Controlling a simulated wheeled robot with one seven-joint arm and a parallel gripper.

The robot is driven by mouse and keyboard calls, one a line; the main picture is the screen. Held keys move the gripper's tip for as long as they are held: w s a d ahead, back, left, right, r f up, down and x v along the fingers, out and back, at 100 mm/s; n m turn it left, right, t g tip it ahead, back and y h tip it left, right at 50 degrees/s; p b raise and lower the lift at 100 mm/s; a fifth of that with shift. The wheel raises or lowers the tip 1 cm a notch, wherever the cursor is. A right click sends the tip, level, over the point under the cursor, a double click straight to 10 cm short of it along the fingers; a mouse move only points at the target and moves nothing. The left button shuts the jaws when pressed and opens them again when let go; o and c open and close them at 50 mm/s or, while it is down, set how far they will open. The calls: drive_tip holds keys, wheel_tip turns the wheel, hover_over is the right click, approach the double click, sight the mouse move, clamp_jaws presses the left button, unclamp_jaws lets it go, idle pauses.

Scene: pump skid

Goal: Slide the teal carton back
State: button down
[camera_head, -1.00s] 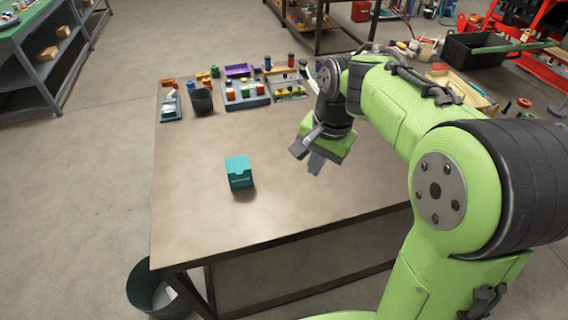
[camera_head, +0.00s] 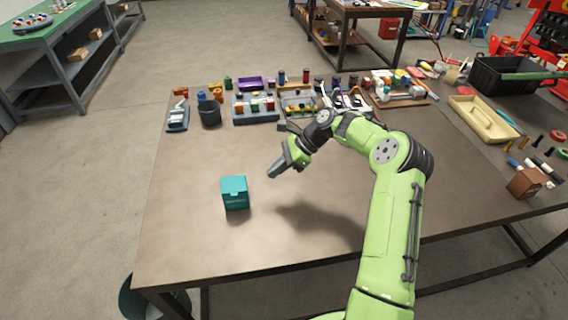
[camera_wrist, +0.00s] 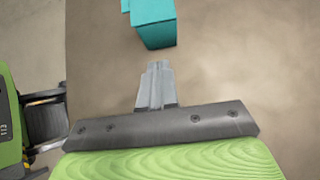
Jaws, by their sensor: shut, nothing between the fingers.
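The teal carton (camera_head: 235,193) stands upright on the bare front-left part of the tabletop. It also shows at the top of the wrist view (camera_wrist: 155,27), cut off by the picture's edge. My gripper (camera_head: 274,172) is to the right of the carton and a little toward the back, held above the table. In the wrist view my gripper (camera_wrist: 156,68) has its fingers together with nothing between them. A gap shows between the fingertips and the carton.
Along the table's back edge stand a dark cup (camera_head: 209,113), a purple tray (camera_head: 250,83) and several small parts. A cream tray (camera_head: 484,119) and a black bin (camera_head: 505,75) are at the right. The tabletop (camera_head: 180,220) around the carton is clear.

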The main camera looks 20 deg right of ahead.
drive_tip(key=w+a+f+b, duration=0.1)
drive_tip(key=a+f, duration=0.1)
drive_tip(key=a, duration=0.4)
drive_tip(key=w+a+p, duration=0.2)
drive_tip(key=a+p, duration=0.4)
drive_tip(key=a, duration=0.7)
drive_tip(key=shift+w+a, duration=0.15)
drive_tip(key=shift+w, duration=0.15)
